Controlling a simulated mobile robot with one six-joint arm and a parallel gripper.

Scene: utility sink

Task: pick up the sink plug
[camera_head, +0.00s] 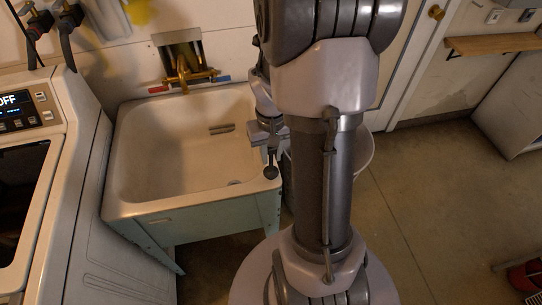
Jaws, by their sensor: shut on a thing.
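The sink plug (271,172) is a small dark round piece at the front right corner of the sink (125,180). My gripper (271,156) comes down from above right and is shut on the plug's upper part. The plug hangs or rests right at the corner rim; I cannot tell whether it touches the rim. My arm hides part of the gripper and the area to its right.
A brass faucet (188,74) stands at the sink's back wall. A grey slotted piece (221,129) shows inside the basin. A washing machine (85,185) stands close on the left. A pale bucket (361,155) is partly behind my arm. The floor (440,210) at right is mostly clear.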

